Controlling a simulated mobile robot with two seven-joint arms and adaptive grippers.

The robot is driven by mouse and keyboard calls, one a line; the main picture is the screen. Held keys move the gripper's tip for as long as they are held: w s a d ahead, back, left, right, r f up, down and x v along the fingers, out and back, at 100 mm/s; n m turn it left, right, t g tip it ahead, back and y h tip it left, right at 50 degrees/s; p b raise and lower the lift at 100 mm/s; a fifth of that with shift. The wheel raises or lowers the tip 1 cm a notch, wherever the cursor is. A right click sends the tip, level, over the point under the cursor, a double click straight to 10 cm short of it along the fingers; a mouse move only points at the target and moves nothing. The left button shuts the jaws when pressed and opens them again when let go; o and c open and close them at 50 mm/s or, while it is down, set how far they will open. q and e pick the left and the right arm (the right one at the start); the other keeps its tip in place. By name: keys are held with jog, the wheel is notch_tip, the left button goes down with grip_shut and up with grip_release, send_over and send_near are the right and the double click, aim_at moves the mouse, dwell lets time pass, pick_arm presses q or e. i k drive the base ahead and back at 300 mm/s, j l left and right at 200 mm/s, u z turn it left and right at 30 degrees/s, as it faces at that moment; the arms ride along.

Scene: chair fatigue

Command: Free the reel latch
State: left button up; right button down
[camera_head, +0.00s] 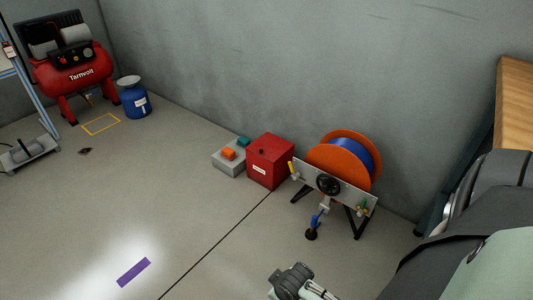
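The reel (340,160) stands on the floor near the grey wall, right of centre. It has orange flanges with blue hose wound between them. A pale metal plate (348,193) crosses its front, with a round black hub (328,184) in the middle. A yellow lever-like part (293,170) sits at the plate's left end and a small green part (362,208) at its right. A blue-handled fitting (317,219) hangs below. Which part is the latch is unclear. My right gripper (300,284) appears at the bottom edge, partly cut off, apart from the reel. My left gripper is out of view.
A red box (270,161) stands just left of the reel, beside a grey block (228,160) with orange and teal pieces. A red compressor (75,75) and blue canister (135,101) stand far left. A wooden top (515,105) is at right.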

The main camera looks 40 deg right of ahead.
aim_at(292, 169)
jog(key=i, duration=2.1)
jog(key=z, duration=1.55)
